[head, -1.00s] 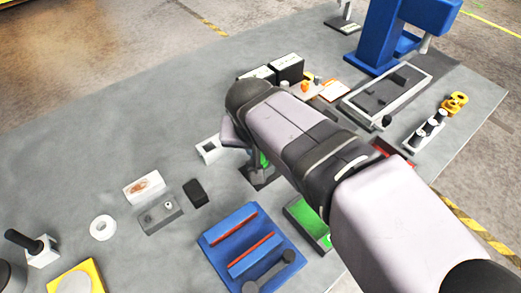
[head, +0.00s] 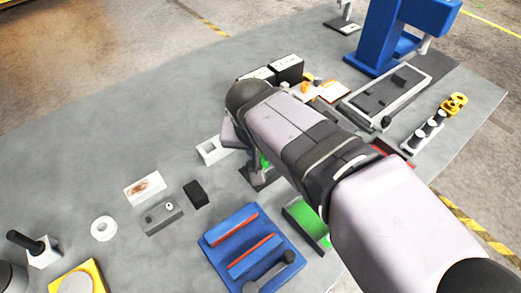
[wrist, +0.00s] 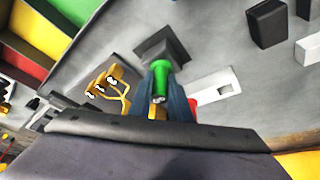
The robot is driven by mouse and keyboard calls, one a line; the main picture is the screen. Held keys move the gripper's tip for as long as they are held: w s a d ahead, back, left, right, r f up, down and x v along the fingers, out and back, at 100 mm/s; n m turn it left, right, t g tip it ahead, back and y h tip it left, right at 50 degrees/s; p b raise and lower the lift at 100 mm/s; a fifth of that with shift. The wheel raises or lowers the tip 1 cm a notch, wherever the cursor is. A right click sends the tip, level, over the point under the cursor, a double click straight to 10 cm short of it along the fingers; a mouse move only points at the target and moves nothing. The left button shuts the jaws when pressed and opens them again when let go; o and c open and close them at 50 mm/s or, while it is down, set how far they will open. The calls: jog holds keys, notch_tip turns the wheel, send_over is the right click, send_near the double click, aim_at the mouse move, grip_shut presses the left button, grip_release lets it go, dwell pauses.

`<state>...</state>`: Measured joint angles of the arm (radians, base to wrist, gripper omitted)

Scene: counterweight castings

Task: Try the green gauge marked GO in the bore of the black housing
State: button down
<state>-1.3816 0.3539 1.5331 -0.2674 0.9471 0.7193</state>
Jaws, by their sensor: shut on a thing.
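My gripper (wrist: 160,98) is shut on a green cylinder (wrist: 160,76), the green gauge; no marking on it can be read. A sliver of the gauge (head: 265,161) shows below my arm in the head view. A dark square block (wrist: 166,44) lies just beyond the gauge in the wrist view, and part of it (head: 258,178) shows under my gripper in the head view. It looks like the black housing. Its bore is hidden, and I cannot tell whether the gauge touches or enters it.
A white slotted block (head: 210,150) stands left of my gripper. A small black block (head: 196,193), a grey block (head: 161,216) and a blue rack (head: 244,245) are nearer. A green tray (head: 304,221) is partly behind my arm. Black boxes (head: 287,69) stand behind.

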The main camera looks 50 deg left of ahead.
jog(key=shift+r+p, duration=0.85)
jog(key=shift+r, duration=0.3)
jog(key=shift+r+p, duration=0.55)
jog(key=shift+r, duration=0.1)
jog(key=shift+r+p, duration=2.1)
jog(key=shift+r, duration=0.35)
jog(key=shift+w, duration=0.1)
